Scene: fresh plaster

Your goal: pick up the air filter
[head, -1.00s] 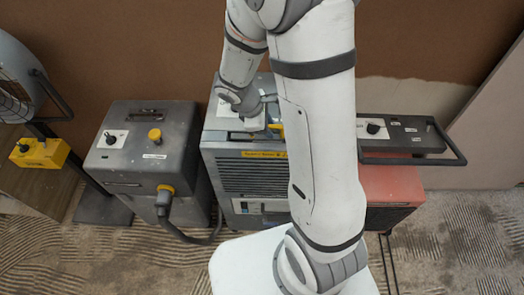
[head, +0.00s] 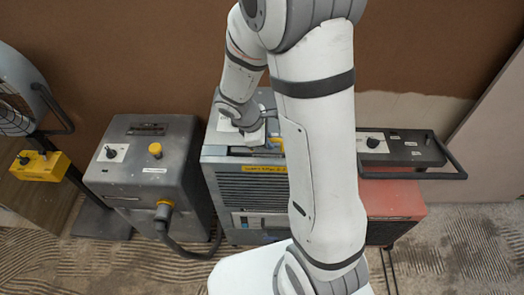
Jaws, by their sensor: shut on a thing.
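My gripper (head: 254,137) is at the top of the grey machine with the louvred front (head: 252,189), near its front edge. It points down at the machine's top opening. Its white body shows, but its fingertips are mostly hidden. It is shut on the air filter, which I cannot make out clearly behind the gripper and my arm. A small yellow part shows just right of the gripper. I cannot tell how far the filter sits inside the machine.
A dark grey unit (head: 130,180) with a yellow knob and a hose stands to the left. A red machine (head: 395,207) with a black handle (head: 455,160) is to the right. A fan (head: 20,95) and yellow control box (head: 40,166) are at far left. A brown wall stands close behind.

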